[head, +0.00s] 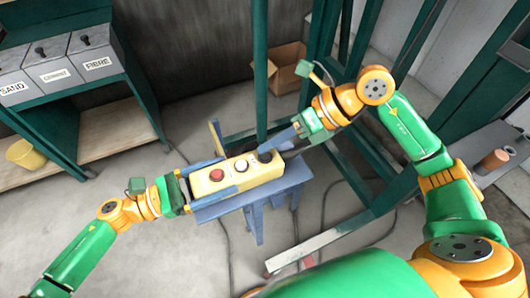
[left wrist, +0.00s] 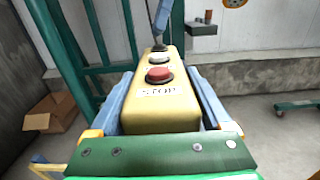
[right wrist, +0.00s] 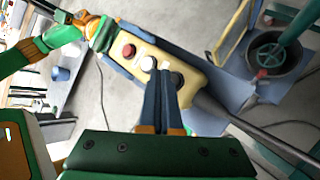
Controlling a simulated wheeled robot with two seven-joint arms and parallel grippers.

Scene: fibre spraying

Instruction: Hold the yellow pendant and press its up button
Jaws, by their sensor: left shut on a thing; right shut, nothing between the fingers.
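The yellow pendant (head: 230,182) is a long box with a red button, a white button (head: 241,166) and a black button (head: 264,155) in a row. My left gripper (head: 208,178) is shut on its red-button end, with blue fingers along both sides in the left wrist view (left wrist: 163,95). The red button there is marked STOP. My right gripper (head: 268,150) is shut and empty at the other end. In the right wrist view its fingertips (right wrist: 164,68) lie over the pendant's face between the white and black buttons. I cannot tell whether they touch. No up marking is readable.
A blue stand (head: 255,197) is beneath the pendant. Green frame posts (head: 260,70) rise behind it. Grey bins (head: 97,55), labelled SAND and FIBRE among others, stand at upper left.

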